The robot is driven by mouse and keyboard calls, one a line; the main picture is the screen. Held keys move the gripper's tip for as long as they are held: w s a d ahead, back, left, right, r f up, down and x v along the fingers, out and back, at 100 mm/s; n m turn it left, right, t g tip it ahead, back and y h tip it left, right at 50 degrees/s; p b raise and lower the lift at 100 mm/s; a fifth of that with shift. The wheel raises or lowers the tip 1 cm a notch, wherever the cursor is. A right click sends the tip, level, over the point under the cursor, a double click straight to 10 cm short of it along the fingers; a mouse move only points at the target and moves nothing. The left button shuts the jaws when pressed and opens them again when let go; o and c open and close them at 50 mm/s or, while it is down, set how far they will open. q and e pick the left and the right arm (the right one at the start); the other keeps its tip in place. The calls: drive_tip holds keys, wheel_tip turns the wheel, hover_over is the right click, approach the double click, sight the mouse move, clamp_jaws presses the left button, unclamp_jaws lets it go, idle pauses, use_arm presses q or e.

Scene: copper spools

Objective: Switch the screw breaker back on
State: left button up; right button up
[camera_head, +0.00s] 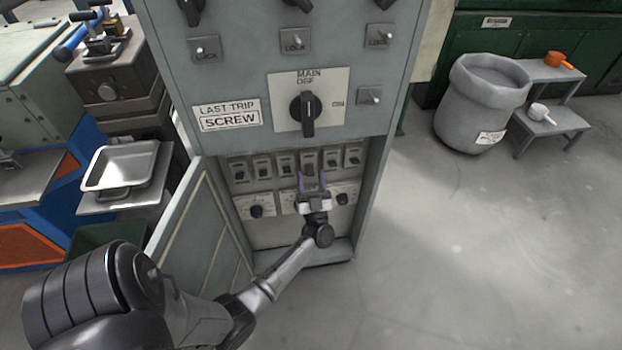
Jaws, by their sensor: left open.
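A grey electrical cabinet (262,70) stands in front of me with its lower compartment open. Inside is a row of several small breakers (286,165) with dark levers; their labels are too small to read, so I cannot tell which is the screw breaker. A sign reading "LAST TRIP SCREW" (229,115) is on the panel above. My left gripper (312,180) is open and empty, fingers pointing at the row, just below and in front of the breaker third from the right (309,160). I cannot tell whether it touches. My right gripper is out of view.
The cabinet door (205,235) hangs open at the left, beside my left arm. A main knob (307,110) sits above the opening and dials (257,211) below the breakers. A metal tray (120,165) is at the left, a grey bin (482,105) at the right.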

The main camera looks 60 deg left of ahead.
sight(309, 162)
use_arm(q)
clamp_jaws()
wheel_tip(309, 162, up, 4)
drive_tip(key=g+h+p, duration=0.1)
drive_tip(key=h+p, duration=0.4)
drive_tip(key=p, duration=1)
drive_tip(key=g+h+p, duration=0.2)
drive_tip(key=h+p, duration=0.3)
drive_tip(key=p, duration=1)
drive_tip(key=shift+d+r, duration=0.15)
drive_tip(key=shift+g+h+p, duration=0.4)
drive_tip(key=shift+p, duration=0.5)
drive_tip(key=shift+f, duration=0.2)
unclamp_jaws()
